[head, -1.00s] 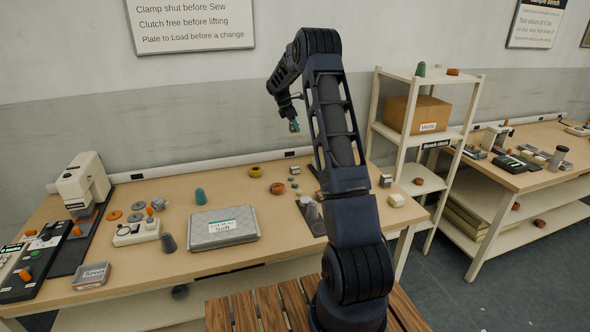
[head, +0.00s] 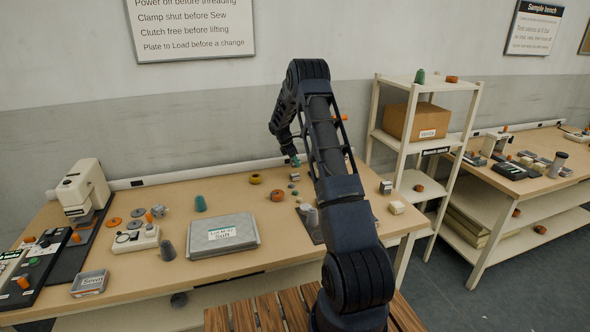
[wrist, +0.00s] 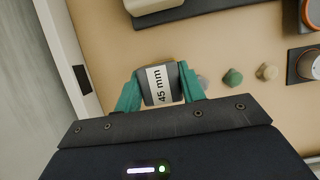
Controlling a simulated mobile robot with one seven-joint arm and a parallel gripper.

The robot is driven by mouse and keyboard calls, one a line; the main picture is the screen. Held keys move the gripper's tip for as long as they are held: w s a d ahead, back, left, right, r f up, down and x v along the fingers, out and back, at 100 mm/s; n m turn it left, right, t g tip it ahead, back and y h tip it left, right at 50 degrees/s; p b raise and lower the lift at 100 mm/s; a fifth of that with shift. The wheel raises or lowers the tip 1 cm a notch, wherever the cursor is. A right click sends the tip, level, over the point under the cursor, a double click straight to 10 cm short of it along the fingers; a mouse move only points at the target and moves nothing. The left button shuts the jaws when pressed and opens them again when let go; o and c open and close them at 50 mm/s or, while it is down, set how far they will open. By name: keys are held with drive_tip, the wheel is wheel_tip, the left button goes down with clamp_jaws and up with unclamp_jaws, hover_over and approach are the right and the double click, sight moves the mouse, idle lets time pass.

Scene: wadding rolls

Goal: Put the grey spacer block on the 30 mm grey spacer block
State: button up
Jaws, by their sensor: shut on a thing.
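My gripper (head: 296,161) is low over the back of the bench. In the wrist view its green fingers (wrist: 158,92) are shut on a grey spacer block (wrist: 161,84) with a white "45 mm" label. In the head view a small pale grey block (head: 294,176) shows just under the gripper; I cannot read its size. Another grey block (head: 386,187) with a pale label stands farther right on the bench; its marking is too small to read. I cannot tell which one is the 30 mm block. The held block hides the bench behind it in the wrist view.
Small spools, one green (wrist: 233,77) and one tan (wrist: 267,72), stand near the held block. A grey case (head: 222,233) lies in front. The wall is close behind.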

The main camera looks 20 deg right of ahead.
sight(295, 167)
drive_tip(key=shift+f, duration=2.2)
drive_tip(key=shift+f, duration=0.1)
drive_tip(key=o, duration=1)
